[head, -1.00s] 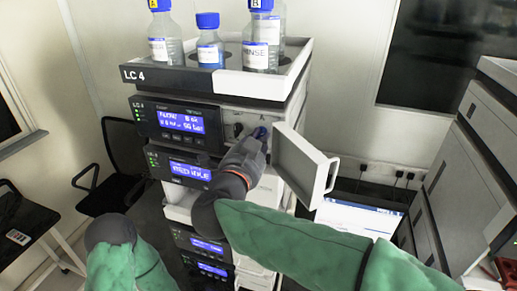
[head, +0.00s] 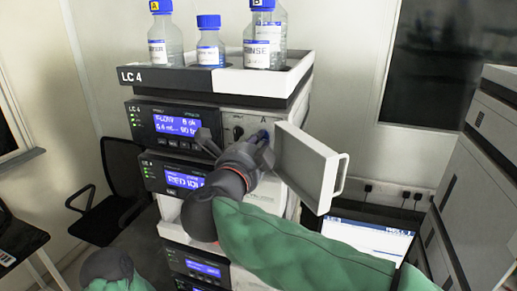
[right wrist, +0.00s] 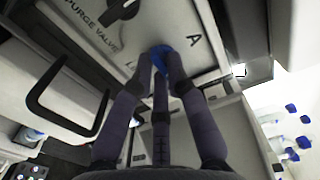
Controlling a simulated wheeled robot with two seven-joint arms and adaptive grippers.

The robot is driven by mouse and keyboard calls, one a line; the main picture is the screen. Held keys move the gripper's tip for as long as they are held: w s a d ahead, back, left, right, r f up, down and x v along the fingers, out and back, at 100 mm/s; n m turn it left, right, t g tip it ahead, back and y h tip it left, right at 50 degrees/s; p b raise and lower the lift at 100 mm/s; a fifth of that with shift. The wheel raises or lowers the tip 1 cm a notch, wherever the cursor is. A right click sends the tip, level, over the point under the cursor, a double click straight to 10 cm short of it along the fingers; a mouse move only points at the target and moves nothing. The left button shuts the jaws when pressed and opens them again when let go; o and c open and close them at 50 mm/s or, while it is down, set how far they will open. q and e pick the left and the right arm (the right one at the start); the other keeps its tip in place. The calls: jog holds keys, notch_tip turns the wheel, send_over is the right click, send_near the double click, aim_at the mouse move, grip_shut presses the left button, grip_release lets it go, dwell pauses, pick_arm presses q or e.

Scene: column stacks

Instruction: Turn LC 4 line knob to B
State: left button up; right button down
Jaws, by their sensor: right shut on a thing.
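The LC 4 stack (head: 150,77) stands in the middle of the head view. Its blue line knob (head: 264,134) is on the white front panel, below a letter A; it also shows in the right wrist view (right wrist: 160,57). My right gripper (head: 262,141) is shut on this knob, its dark fingers around it in the right wrist view (right wrist: 158,65). The fingers hide most of the knob and part of its label, so I cannot read where it points. No B mark shows on the panel.
A black purge valve knob (head: 238,132) sits just left of the line knob. An open white door (head: 308,168) with a handle stands close on the right. Bottles, including the B bottle (head: 264,40), stand in the tray (head: 266,82) on top. A laptop (head: 365,236) is at lower right.

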dwell(0.5)
jog(key=c, duration=1.5)
grip_release()
jog(key=v, duration=1.2)
